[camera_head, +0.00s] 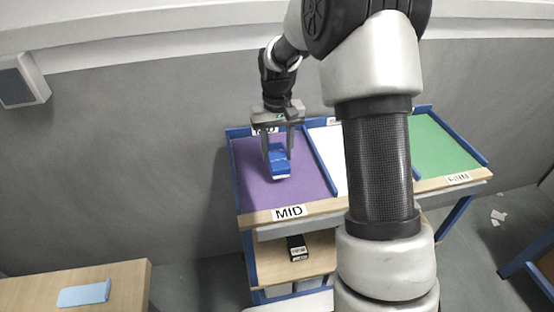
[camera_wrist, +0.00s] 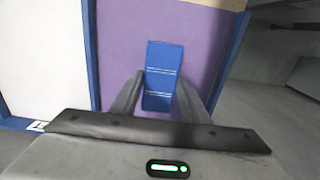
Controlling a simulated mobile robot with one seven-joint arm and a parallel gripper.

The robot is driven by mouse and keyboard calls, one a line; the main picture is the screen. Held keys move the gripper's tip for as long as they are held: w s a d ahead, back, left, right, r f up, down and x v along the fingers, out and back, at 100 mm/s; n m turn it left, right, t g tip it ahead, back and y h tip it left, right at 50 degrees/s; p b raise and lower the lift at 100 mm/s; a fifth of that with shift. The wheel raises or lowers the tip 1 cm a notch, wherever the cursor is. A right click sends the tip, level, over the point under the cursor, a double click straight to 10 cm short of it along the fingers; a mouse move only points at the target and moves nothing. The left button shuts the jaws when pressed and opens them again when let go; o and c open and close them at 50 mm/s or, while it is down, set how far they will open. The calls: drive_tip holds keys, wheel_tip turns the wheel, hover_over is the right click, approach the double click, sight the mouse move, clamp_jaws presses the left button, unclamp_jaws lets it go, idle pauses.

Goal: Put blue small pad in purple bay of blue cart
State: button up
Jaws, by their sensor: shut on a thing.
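My gripper (camera_head: 279,150) is shut on a blue small pad (camera_head: 280,165), with one finger on each side of it. The pad is over the purple bay (camera_head: 305,188), the left bay of the blue cart's top (camera_head: 234,190). I cannot tell if the pad touches the bay floor. In the wrist view the blue pad (camera_wrist: 163,65) lies lengthwise between the fingers, with pale lines across it. Purple floor (camera_wrist: 115,45) shows on both sides, between blue dividers.
A white bay (camera_head: 328,150) and a green bay (camera_head: 445,148) lie to the right, partly behind my arm. A dark box (camera_head: 297,247) stands on the lower shelf. A light blue flat item (camera_head: 84,294) lies on a wooden table (camera_head: 128,280) at lower left.

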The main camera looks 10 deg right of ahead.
sight(277, 155)
drive_tip(key=shift+f, duration=1.45)
drive_tip(key=shift+f, duration=0.15)
drive_tip(key=o, duration=1.4)
drive_tip(key=shift+c, duration=0.2)
